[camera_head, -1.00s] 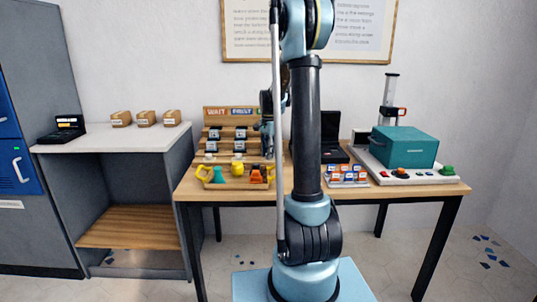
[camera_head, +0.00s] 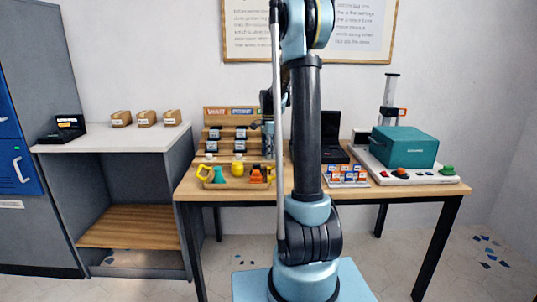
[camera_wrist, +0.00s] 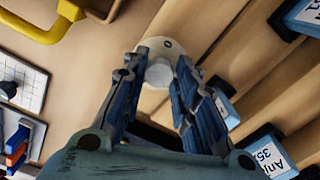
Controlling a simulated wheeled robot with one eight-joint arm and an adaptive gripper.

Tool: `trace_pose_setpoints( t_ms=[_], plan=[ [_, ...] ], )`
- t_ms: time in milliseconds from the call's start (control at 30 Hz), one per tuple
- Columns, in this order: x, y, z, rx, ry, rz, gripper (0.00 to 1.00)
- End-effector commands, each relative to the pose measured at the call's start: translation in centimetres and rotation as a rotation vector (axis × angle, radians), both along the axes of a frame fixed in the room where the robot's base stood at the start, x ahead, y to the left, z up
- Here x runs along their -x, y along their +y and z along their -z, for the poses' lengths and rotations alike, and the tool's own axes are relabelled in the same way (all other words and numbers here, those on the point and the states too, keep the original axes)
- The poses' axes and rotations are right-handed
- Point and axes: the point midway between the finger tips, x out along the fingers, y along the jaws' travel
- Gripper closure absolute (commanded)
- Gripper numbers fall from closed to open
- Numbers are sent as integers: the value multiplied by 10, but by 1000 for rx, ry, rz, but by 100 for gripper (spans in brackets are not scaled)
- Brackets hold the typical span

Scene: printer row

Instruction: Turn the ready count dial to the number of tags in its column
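A sorting rack (camera_head: 232,111) with header labels and columns of tags stands at the left of the wooden table; the labels are too small to read surely. In the wrist view a pale round dial (camera_wrist: 160,73) on a cream disc lies between my gripper's fingertips. My gripper (camera_wrist: 161,64) has one blue finger on each side of this dial; I cannot tell whether they touch it. The dial's pointer and number are not readable. Blue and white tags (camera_wrist: 272,152) sit on the rack slats at the right. In the head view my arm hides part of the rack.
A yellow handle (camera_wrist: 45,28) is close at upper left in the wrist view. On the table stand a pale dial (camera_head: 209,157), a yellow item (camera_head: 238,161), a card holder (camera_head: 346,175) and a teal machine (camera_head: 405,146). A side counter (camera_head: 112,138) holds several boxes.

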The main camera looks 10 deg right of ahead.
Motion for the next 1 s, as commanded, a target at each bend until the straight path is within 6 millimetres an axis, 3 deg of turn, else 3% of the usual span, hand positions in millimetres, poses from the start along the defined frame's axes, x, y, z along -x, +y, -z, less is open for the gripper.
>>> trace_pose_setpoints(
  t_ms=[100,533,1000],
  plan=[
    [-2,0,0,1,-2,0,54],
    [0,-1,-7,1,0,0,54],
    [-1,0,-86,1,1,0,54]
  ],
)
